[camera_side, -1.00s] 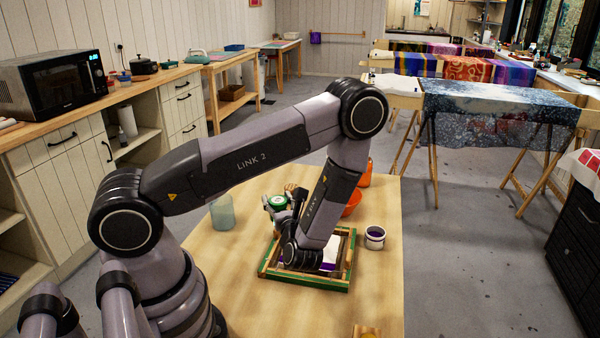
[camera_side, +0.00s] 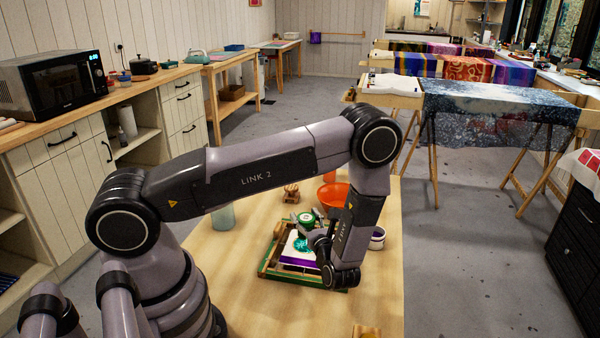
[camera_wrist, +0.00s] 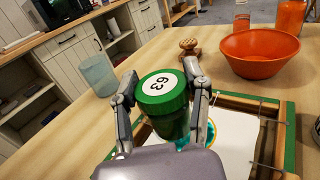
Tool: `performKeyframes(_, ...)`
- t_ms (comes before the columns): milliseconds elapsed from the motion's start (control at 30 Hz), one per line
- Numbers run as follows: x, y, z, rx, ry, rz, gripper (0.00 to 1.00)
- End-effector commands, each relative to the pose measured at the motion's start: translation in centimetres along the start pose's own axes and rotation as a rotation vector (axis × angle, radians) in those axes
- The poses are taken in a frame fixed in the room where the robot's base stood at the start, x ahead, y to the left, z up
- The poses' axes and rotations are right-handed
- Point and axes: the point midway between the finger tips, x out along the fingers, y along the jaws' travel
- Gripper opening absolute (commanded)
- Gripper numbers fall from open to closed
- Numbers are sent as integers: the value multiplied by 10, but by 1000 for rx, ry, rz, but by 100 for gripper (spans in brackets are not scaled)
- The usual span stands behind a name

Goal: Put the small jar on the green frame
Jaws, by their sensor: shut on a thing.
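The small jar (camera_wrist: 166,103) has a green lid with a white label reading 63 and a teal-green body. My gripper (camera_wrist: 160,100) is shut on it, one finger on each side. In the side view the jar (camera_side: 306,218) is held over the green frame (camera_side: 268,272), by its far part. The frame is a green and wooden rectangle lying on the table, with white cloth inside and a purple strip along its near side. The wrist view shows the frame (camera_wrist: 289,135) below and right of the jar. A teal round mark shows on the cloth beside the jar. The gap beneath the jar is unclear.
An orange bowl (camera_wrist: 259,53) stands behind the frame, with a wooden stamp (camera_wrist: 189,47) left of it. A translucent green cup (camera_side: 222,214) stands at the left of the table. A white pot with purple contents (camera_side: 376,238) stands right of the frame.

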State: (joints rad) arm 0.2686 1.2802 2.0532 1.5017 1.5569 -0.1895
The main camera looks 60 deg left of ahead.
Motion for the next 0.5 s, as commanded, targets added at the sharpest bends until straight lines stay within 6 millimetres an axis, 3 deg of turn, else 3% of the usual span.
performKeyframes(300,11,-20,-31,1,0,1,9)
performKeyframes(500,10,-19,-55,1,0,0,9)
